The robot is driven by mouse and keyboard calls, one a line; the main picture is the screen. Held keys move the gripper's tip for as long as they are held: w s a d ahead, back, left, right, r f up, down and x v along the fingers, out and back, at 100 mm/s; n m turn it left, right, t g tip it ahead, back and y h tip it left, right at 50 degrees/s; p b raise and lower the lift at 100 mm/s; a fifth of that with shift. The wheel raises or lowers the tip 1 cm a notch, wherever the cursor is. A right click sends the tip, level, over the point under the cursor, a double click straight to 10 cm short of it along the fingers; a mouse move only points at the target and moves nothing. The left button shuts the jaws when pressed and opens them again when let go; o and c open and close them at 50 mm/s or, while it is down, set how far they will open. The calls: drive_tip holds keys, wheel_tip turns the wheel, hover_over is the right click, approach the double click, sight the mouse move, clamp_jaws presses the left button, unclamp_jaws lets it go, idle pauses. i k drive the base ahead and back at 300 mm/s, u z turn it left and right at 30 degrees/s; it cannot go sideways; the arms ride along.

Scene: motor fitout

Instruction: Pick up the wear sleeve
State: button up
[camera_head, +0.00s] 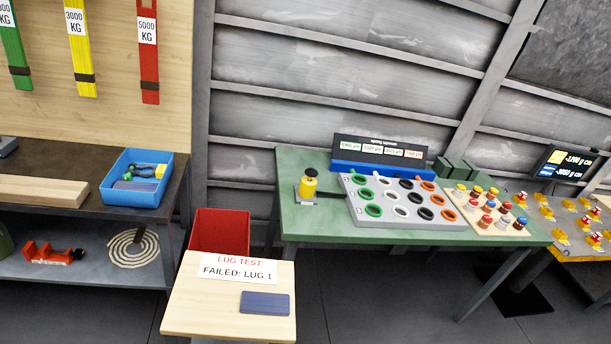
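No label marks the wear sleeve. A flat, dark blue rectangular piece (265,302) lies on the small light wooden table (190,312) at the bottom, in front of a "LUG TEST FAILED: LUG 1" sign (238,268). A flat grey-blue piece (134,186) lies in the blue bin (151,199) on the dark shelf at left, beside a green and yellow item (143,171). I cannot tell for certain which of the two flat pieces is the sleeve. My gripper is not in view, and nothing touches either piece.
A red bin (219,231) stands behind the small table. A green bench (305,222) at right holds a tray of coloured rings (368,225) and several coloured pegs (489,206). Coloured slings (148,60) hang at upper left. Dark floor (375,300) is clear between the tables.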

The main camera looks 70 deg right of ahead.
sight(252, 302)
drive_tip(key=z, duration=0.95)
drive_tip(key=i, duration=1)
drive_tip(key=u, duration=0.1)
